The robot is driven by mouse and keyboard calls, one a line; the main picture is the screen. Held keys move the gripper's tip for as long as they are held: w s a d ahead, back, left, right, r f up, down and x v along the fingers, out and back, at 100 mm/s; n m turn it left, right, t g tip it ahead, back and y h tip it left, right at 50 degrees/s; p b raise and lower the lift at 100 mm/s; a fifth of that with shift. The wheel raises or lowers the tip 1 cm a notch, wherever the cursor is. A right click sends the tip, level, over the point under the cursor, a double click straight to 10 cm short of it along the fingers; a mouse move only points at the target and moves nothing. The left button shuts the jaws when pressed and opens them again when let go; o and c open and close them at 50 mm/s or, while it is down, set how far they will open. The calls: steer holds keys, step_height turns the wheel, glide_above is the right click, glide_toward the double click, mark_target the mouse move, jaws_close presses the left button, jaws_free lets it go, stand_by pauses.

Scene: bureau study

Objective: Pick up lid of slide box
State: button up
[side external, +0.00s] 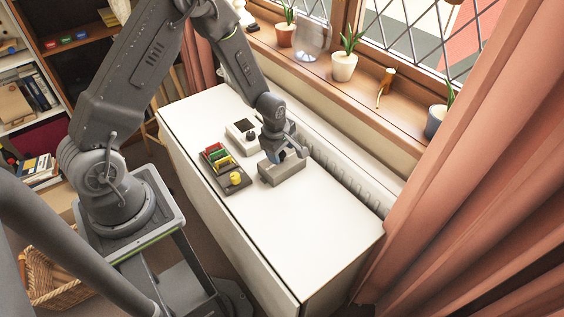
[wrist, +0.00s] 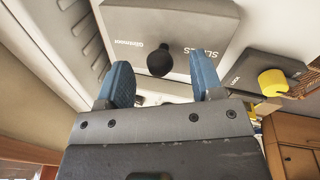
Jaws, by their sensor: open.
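The slide box (side external: 282,174) is a grey block on the white table, below my gripper (side external: 289,154) in the side view. In the wrist view its grey lid (wrist: 185,22) carries the printed word "SLIDES" and a round black knob (wrist: 160,62). My gripper (wrist: 160,68) is open, with its blue fingertips to the left and right of the knob in that view. I see no contact with the knob. In the side view the gripper hides the knob and part of the lid.
A white device (side external: 238,129) with a dark panel stands behind. A radiator (side external: 345,180) runs along the window side. The table's front (side external: 300,235) is clear.

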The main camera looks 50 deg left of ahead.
steer(key=shift+f, duration=0.45)
steer(key=c, duration=0.9)
steer(key=shift+w+r, duration=0.1)
